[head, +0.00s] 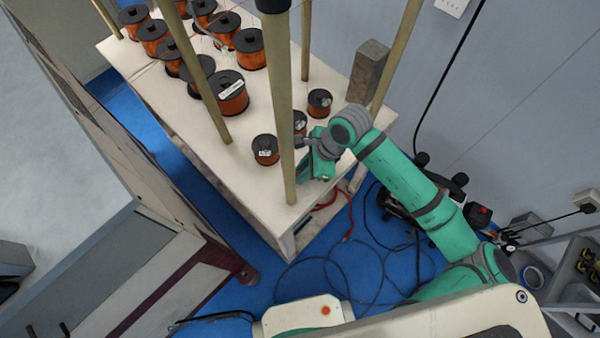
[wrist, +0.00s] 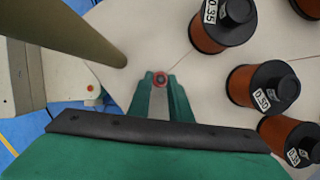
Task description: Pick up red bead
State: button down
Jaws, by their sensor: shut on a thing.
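The red bead (wrist: 161,79) is a small red ring with a dark centre. In the wrist view it sits between the tips of my gripper (wrist: 161,82), which is shut on it. A pale tabletop (wrist: 140,25) lies behind it; I cannot tell whether the bead touches it. In the head view my gripper (head: 302,157) is over the near end of the white table (head: 200,130), beside a wooden post and small spools. The bead cannot be made out in the head view.
Small copper wire spools (head: 265,150) stand close to my gripper, and they also show at the right of the wrist view (wrist: 262,85). A wooden post (head: 281,100) rises just left of my gripper. Larger spools (head: 230,93) fill the far end. Bare tabletop lies front left.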

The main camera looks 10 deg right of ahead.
jog(key=shift+r, duration=0.1)
jog(key=shift+d+r, duration=0.1)
jog(key=shift+r, duration=0.75)
jog(key=shift+v, duration=0.9)
jog(key=s+d, duration=0.3)
jog(key=d, duration=1.4)
jog(key=shift+s, duration=0.25)
